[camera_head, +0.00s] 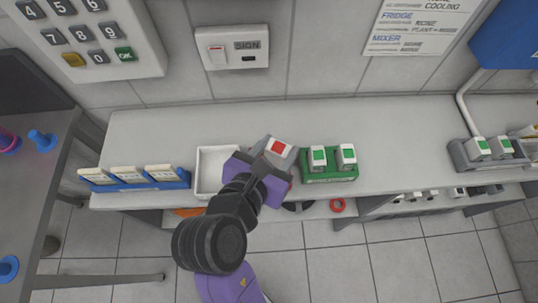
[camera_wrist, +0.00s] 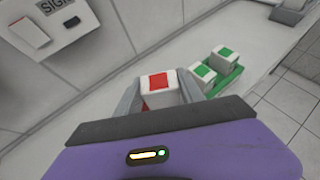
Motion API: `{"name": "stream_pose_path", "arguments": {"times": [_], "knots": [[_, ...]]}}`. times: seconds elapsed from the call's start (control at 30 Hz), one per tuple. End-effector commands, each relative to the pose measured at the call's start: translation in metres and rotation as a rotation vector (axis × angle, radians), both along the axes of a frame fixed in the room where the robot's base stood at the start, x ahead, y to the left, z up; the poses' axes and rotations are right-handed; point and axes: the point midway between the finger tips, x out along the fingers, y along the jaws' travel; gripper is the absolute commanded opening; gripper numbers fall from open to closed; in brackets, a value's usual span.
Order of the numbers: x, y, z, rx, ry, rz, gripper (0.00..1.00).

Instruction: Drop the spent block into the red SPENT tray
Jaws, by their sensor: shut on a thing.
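The spent block (camera_head: 279,148) is white with a red square on top. My gripper (camera_head: 272,154) is shut on it and holds it over the bench, between a white tray and a green tray. In the wrist view, the block (camera_wrist: 158,90) sits between the two grey fingers of my gripper (camera_wrist: 160,98). I cannot clearly make out the red SPENT tray in either view. The bench area below my gripper is hidden by my arm, with only a small reddish patch showing beside it.
The green tray (camera_head: 330,178) holds two green-topped white blocks, just right of my gripper. The empty white tray (camera_head: 211,167) is on the left, beside a blue rack (camera_head: 140,184) of cards. A grey holder (camera_head: 460,157) stands far right. The bench (camera_head: 405,150) between is clear.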

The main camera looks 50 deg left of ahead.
Motion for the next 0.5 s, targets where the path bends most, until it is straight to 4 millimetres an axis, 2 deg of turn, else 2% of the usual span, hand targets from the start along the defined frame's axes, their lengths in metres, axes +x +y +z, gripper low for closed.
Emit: {"name": "stream_pose_path", "arguments": {"times": [0.03,0.13,0.5], "knots": [[0.0002,0.0004,-0.0099,0.003,-0.001,0.0,0.01],[-0.0003,0.0003,-0.0151,0.002,0.0,0.0,0.01],[-0.0001,0.0,-0.0162,0.001,-0.001,0.0,0.01]]}}
